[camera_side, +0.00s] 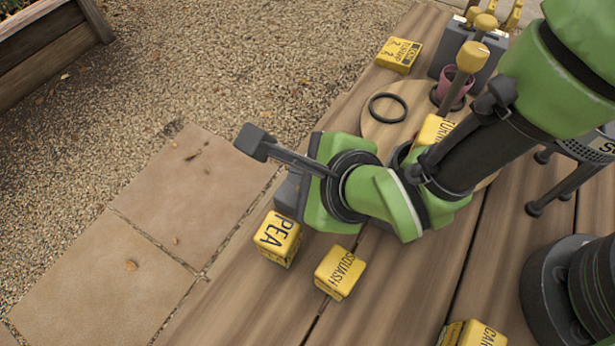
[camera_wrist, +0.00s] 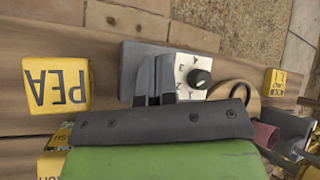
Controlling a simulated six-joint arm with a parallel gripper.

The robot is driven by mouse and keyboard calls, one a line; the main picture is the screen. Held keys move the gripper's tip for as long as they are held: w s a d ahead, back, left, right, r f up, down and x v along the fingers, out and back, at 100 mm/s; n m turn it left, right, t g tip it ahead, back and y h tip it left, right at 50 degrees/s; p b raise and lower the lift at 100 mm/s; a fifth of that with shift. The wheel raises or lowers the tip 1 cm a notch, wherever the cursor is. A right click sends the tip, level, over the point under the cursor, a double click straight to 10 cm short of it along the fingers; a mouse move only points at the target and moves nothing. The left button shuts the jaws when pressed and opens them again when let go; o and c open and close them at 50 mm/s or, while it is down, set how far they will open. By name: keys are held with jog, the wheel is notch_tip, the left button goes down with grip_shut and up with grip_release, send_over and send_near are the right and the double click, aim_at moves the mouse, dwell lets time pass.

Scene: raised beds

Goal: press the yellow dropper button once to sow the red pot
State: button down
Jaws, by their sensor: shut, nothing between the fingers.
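A pinkish-red pot (camera_side: 457,80) stands on a round wooden disc (camera_side: 372,128); it also shows in the wrist view (camera_wrist: 266,133). A yellow-topped post (camera_side: 472,57) rises beside the pot, with more yellow knobs (camera_side: 486,22) behind it at a grey box (camera_side: 450,45). I cannot tell which is the dropper button. My gripper (camera_wrist: 154,80) is shut and empty, over a grey box (camera_wrist: 128,62) with a white dial panel (camera_wrist: 184,68), well left of the pot. In the side view my arm hides the fingers and most of this box.
Yellow lettered blocks, PEA (camera_side: 279,240) and SQUASH (camera_side: 340,272), lie on the planks near my wrist. Another yellow block (camera_side: 398,54) lies at the back. A black ring (camera_side: 371,108) lies on the disc. Paving and gravel lie beyond the planks.

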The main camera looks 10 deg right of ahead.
jog(key=shift+r, duration=0.5)
jog(key=shift+r, duration=2.55)
